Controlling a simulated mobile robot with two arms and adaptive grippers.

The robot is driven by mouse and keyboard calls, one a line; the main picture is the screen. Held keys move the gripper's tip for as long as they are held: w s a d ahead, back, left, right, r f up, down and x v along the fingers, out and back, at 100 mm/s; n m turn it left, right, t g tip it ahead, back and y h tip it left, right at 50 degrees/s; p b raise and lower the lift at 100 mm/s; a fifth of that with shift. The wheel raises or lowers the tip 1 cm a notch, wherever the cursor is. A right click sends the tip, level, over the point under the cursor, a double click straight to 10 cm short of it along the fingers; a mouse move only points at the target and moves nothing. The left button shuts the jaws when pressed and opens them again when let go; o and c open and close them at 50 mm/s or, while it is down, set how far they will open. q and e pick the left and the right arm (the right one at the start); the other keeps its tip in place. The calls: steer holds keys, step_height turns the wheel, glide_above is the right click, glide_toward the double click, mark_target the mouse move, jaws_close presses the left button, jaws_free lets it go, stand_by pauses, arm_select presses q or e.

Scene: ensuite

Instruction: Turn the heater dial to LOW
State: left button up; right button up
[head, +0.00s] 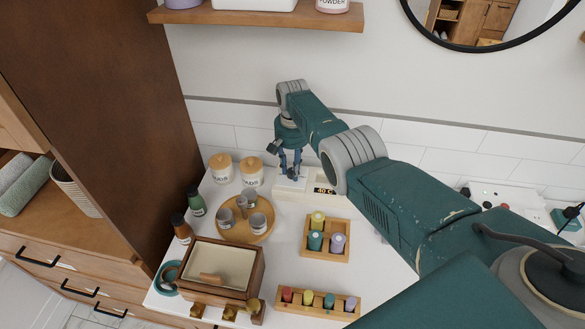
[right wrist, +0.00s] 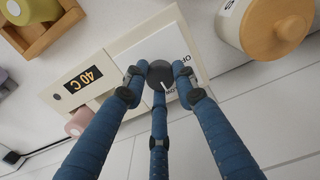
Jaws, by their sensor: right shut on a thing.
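The heater is a cream, box-like unit (head: 297,192) at the back of the white counter, with a lit "40 C" display (head: 325,190). In the right wrist view its panel (right wrist: 122,55) shows a dark grey round dial (right wrist: 159,71) with a white pointer line. An "OF..." label shows beside the dial; another label near the pointer is partly covered, so I cannot read the setting surely. My right gripper (head: 290,173) points down at the heater; its blue fingers (right wrist: 158,82) are shut around the dial. My left gripper is not in view.
Lidded jars (head: 221,167) stand close left of the heater. A round wooden tray (head: 237,235) with cups, a wooden bottle rack (head: 325,251) and a wooden box (head: 212,270) are in front. The tiled wall is close behind. A shelf (head: 255,17) hangs above.

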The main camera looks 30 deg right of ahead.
mark_target(292, 171)
steer(key=shift+w+r, duration=0.15)
steer(key=o, duration=1.2)
steer(key=shift+c, duration=0.2)
step_height(292, 171, up, 12)
